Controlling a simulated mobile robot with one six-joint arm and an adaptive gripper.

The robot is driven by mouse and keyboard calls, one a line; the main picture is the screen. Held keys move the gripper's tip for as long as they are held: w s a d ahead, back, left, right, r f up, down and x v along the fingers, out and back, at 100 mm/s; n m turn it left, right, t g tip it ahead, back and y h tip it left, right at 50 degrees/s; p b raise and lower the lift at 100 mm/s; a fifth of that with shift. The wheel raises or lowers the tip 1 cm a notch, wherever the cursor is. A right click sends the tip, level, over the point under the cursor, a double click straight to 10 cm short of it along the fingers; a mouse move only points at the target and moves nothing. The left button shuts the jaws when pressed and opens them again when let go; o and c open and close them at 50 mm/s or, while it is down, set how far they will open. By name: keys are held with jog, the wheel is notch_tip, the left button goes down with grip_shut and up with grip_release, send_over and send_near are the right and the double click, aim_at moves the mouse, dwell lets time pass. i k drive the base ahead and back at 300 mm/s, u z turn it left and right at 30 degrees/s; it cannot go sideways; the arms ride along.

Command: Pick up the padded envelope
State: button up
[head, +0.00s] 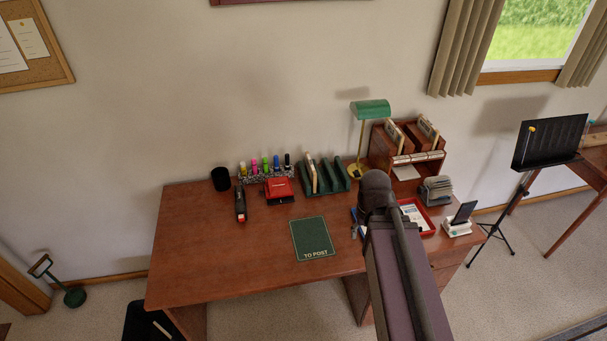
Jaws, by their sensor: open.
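No padded envelope can be made out for certain. A beige flat item (312,174) stands upright in the green slotted rack (339,181) at the back of the desk, and I cannot tell if it is the envelope. Similar pale flat items (428,128) stand in the top of the wooden organiser (378,145). A green mat marked TO POST (312,238) lies flat and bare at the desk's middle. My gripper does not show; my arm reaches over the right part of the desk and hides what is behind it.
On the wooden desk (220,275) are a black cup (220,179), a stapler (240,206), a row of markers (265,166), a red box (279,190), a green lamp (370,109), a red tray (428,228) and a phone stand (458,228). The front left is clear.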

aim_at(310, 169)
jog(key=z, duration=0.05)
jog(key=i, duration=1)
jog(key=u, duration=0.05)
